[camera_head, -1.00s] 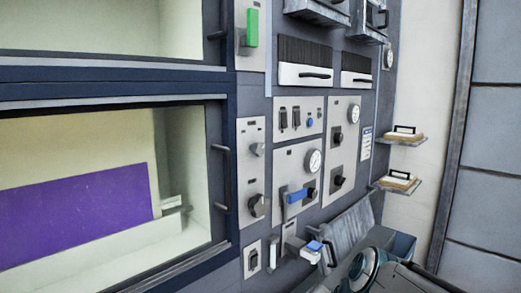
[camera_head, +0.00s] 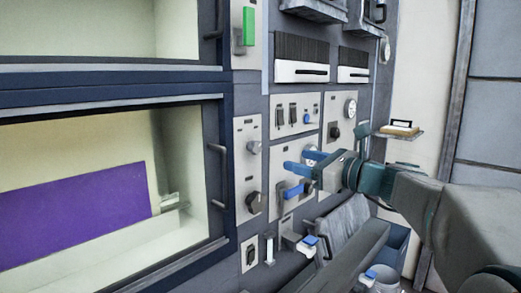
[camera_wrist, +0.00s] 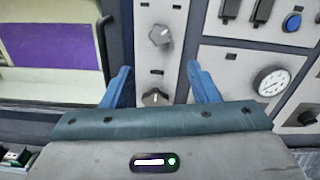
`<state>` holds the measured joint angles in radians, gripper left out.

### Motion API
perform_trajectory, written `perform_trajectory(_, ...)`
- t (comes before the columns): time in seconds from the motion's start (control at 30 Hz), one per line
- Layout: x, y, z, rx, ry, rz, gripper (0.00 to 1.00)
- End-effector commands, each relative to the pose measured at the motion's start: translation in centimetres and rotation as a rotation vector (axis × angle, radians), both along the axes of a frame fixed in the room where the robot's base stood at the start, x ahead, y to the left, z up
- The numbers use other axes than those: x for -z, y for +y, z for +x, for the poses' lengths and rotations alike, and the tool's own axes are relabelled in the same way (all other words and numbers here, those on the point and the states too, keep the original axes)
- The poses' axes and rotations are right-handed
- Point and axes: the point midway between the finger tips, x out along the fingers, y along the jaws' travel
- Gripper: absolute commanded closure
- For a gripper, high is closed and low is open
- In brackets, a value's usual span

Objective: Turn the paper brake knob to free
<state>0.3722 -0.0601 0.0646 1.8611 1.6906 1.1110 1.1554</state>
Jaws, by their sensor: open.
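Two knobs sit on a narrow pale panel beside the lower window: an upper knob (camera_head: 254,147) and a lower knob (camera_head: 254,199). The labels are too small to read, so I cannot tell which is the paper brake knob. My gripper (camera_head: 287,160) is open and empty, its blue fingers pointing left toward this panel, apart from it. In the wrist view, the upper knob (camera_wrist: 160,36) shows beyond and between the fingertips. The lower knob (camera_wrist: 155,97) shows lower between the fingers, partly hidden by my gripper body.
A gauge (camera_wrist: 271,81) and switches (camera_head: 286,116) are on neighbouring panels. Handles (camera_head: 219,165) stick out by the window with purple sheet (camera_head: 75,210). Shelf (camera_head: 398,133) is at right.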

Motion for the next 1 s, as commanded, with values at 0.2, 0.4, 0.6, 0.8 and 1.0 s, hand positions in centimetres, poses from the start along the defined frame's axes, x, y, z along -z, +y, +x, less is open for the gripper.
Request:
perform_trajectory(0.2, -0.2, 2.1, 2.1, -0.002, 0.003, 0.005, 0.45)
perform_trajectory(0.4, -0.2, 5.2, 5.2, -0.003, 0.002, 0.003, 0.45)
perform_trajectory(0.6, -0.2, 8.0, 7.8, -0.003, 0.002, 0.002, 0.45)
perform_trajectory(0.8, -0.1, 9.4, 9.3, -0.001, 0.000, 0.001, 0.45)
perform_trajectory(1.0, 0.0, 9.7, 9.6, 0.000, 0.000, 0.001, 0.45)
